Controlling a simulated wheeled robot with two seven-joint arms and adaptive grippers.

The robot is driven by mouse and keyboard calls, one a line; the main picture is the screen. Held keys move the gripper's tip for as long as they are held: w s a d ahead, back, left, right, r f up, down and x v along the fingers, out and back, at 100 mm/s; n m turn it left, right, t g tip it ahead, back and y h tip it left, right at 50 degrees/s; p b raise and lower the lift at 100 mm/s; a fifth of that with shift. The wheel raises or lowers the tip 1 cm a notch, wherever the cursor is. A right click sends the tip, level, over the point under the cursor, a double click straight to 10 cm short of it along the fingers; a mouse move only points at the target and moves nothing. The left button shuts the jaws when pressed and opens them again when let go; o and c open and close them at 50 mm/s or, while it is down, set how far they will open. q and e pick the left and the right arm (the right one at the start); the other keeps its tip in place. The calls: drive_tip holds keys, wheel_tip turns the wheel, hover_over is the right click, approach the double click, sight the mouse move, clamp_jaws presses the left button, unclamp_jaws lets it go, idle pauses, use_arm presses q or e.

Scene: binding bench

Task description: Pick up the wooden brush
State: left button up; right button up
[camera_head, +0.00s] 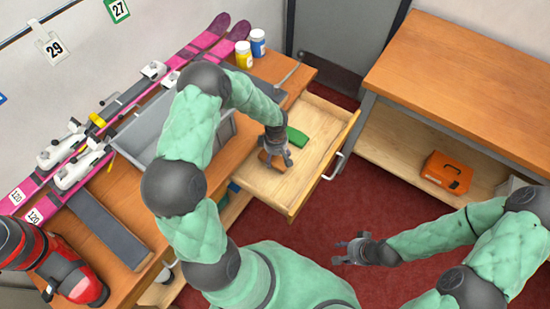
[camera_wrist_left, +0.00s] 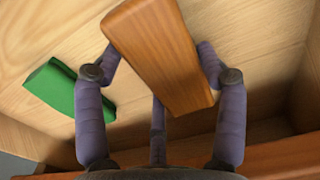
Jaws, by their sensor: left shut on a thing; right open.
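The wooden brush (camera_wrist_left: 160,50) is an orange-brown wooden block between the fingers of my left gripper (camera_wrist_left: 160,85) in the left wrist view. In the head view the brush (camera_head: 268,159) shows partly behind my left gripper (camera_head: 276,152), inside the open drawer (camera_head: 318,160). My left gripper is shut on it. I cannot tell whether the brush still touches the drawer floor. My right gripper (camera_head: 350,250) is open and empty over the red floor, right of the drawer.
A green object (camera_head: 297,138) lies in the drawer beside the brush; it also shows in the left wrist view (camera_wrist_left: 60,88). The drawer walls surround both. A grey bin (camera_head: 150,135), pink skis (camera_head: 205,40) and two bottles (camera_head: 258,42) stand on the bench. An orange box (camera_head: 446,173) sits on the right shelf.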

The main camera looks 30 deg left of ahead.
use_arm(q)
drive_tip(key=shift+r, duration=0.6)
wheel_tip(320, 180, up, 2)
drive_tip(key=shift+r+p, duration=0.25)
drive_tip(key=shift+p, duration=0.4)
drive_tip(key=d+r, duration=0.2)
drive_tip(key=s+d+r+p, duration=0.1)
drive_tip(key=d+r, duration=0.1)
drive_tip(key=shift+s+r, duration=0.1)
drive_tip(key=shift+r, duration=0.25)
drive_tip(key=s+d+r+p, duration=0.1)
drive_tip(key=s+d+r, duration=0.2)
drive_tip(key=d, duration=0.6)
drive_tip(key=shift+d+r, duration=0.15)
drive_tip(key=shift+r, duration=0.65)
drive_tip(key=o, duration=0.5)
drive_tip(key=c, duration=0.3)
drive_tip(key=shift+s, duration=0.1)
